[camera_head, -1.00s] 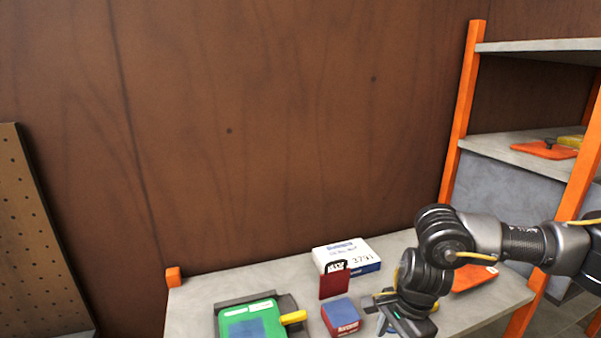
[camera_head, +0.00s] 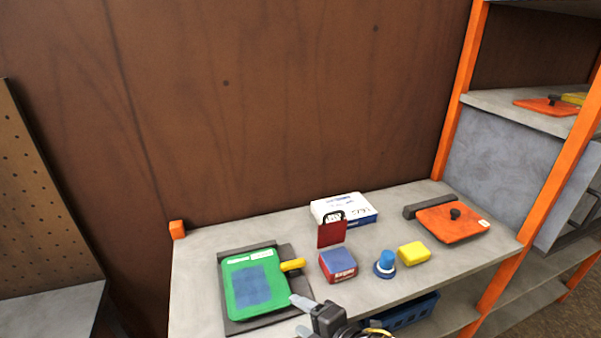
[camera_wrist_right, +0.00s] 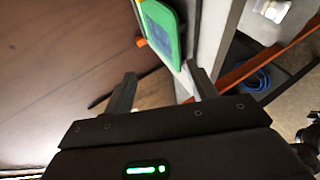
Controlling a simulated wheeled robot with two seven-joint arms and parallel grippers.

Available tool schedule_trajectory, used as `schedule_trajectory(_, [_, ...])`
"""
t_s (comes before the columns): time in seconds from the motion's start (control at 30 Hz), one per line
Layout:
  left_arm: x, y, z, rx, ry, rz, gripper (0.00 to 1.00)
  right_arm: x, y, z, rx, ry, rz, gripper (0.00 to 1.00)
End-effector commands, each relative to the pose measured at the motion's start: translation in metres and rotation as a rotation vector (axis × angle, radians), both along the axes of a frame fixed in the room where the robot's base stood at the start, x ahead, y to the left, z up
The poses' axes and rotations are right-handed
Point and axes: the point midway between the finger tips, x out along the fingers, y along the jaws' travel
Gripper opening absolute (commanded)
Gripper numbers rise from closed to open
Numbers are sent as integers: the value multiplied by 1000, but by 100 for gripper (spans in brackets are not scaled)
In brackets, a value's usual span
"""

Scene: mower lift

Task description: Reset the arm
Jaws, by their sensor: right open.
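My right gripper (camera_head: 302,317) is low in the head view, at the front edge of the grey shelf top, near the lower right corner of a green tablet-like item (camera_head: 256,286). In the right wrist view, the right gripper (camera_wrist_right: 160,92) has its two fingers apart with nothing held between them. The green item (camera_wrist_right: 163,25) shows beyond the fingers there. My left gripper is not in the head view.
An orange-posted rack (camera_head: 563,165) stands at right.

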Motion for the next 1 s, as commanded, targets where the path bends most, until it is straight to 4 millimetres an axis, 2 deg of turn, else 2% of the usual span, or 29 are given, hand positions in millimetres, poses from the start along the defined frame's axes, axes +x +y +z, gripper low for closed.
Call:
schedule_trajectory(0.03, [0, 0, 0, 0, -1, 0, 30, -7, -24, -20, 88, 157, -160, 57])
schedule_trajectory(0.1, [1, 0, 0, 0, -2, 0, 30, -18, -63, -47, 204, 364, -400, 57])
schedule_trajectory(0.2, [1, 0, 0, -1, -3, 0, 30, -47, -116, -85, 337, 612, -719, 57])
schedule_trajectory(0.3, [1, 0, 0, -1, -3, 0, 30, -79, -154, -112, 420, 778, -957, 57])
schedule_trajectory(0.4, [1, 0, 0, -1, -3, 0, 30, -110, -182, -132, 477, 895, -1148, 57])
schedule_trajectory(0.7, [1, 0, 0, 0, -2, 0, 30, -198, -241, -165, 589, 1118, -1613, 57])
schedule_trajectory(0.87, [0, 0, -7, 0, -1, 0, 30, -185, -239, -220, 574, 1131, -1625, 57])
schedule_trajectory(1.0, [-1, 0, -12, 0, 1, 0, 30, -180, -237, -272, 557, 1146, -1629, 57])
